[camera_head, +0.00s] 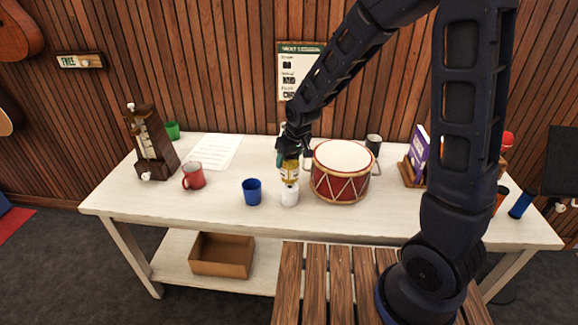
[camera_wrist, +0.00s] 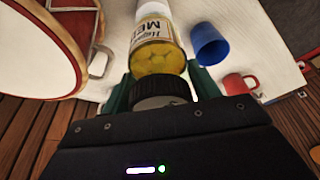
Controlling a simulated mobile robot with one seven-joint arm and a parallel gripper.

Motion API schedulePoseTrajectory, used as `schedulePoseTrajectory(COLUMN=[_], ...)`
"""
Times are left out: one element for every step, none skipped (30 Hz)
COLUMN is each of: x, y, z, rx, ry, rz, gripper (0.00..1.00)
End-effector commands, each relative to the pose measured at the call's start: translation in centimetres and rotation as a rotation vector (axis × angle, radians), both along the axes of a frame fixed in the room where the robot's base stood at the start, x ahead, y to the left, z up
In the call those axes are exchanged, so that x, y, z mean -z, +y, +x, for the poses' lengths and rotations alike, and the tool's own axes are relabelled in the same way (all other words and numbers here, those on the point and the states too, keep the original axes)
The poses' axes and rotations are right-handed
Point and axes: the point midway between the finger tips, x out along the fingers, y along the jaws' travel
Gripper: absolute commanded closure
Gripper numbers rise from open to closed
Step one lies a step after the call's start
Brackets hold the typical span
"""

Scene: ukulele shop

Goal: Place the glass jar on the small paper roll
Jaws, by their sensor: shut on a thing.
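The glass jar (camera_head: 290,172) has yellow contents, a printed label and a dark lid. In the wrist view the jar (camera_wrist: 158,50) stretches away from between my green fingers. My gripper (camera_head: 291,155) is shut on the jar at its lid end (camera_wrist: 160,90) and holds it roughly upright. The small paper roll (camera_head: 290,195) is white and stands on the table directly below the jar in the head view. The jar's bottom meets the roll's top in the picture; I cannot tell whether they touch.
A red drum (camera_head: 340,172) stands close to the right of the jar. A blue cup (camera_head: 252,191) is close to the left, with a red mug (camera_head: 194,176) farther left. A metronome (camera_head: 152,145) and paper sheet (camera_head: 215,151) are at the table's left. The front edge strip is clear.

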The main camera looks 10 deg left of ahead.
Motion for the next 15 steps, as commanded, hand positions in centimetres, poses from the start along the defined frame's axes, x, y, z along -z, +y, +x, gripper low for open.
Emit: schedulePoseTrajectory(x=[0.6,1.0,1.6,2.0,2.3,2.8,3.0,3.1,3.2,3.2,3.2,3.1,3.1,3.1,3.2], y=[-0.1,-0.1,-0.1,-0.1,-0.1,-0.1,-0.1,-0.1,-0.1,0.0,0.0,0.0,0.0,0.0,0.0], z=[-0.1,-0.1,0.0,0.0,0.0,0.0,0.0,0.0,0.0,0.0,0.0,0.0,0.0,0.0,0.0], rx=[0.000,0.000,0.000,0.000,0.001,0.001,0.001,0.001,0.001,0.001,0.001,0.001,0.000,0.000,0.000], ry=[0.003,0.004,0.004,0.004,0.004,0.003,0.002,0.002,0.002,0.002,0.001,0.001,0.001,0.001,0.001], rz=[-0.003,-0.004,-0.004,-0.004,-0.003,-0.003,-0.002,-0.002,-0.001,-0.001,0.000,0.000,-0.001,-0.001,-0.001], gripper=[0.71,0.71,0.71,0.71,0.71,0.71,0.71,0.71,0.71,0.71,0.71,0.71,0.71,0.71,0.71])
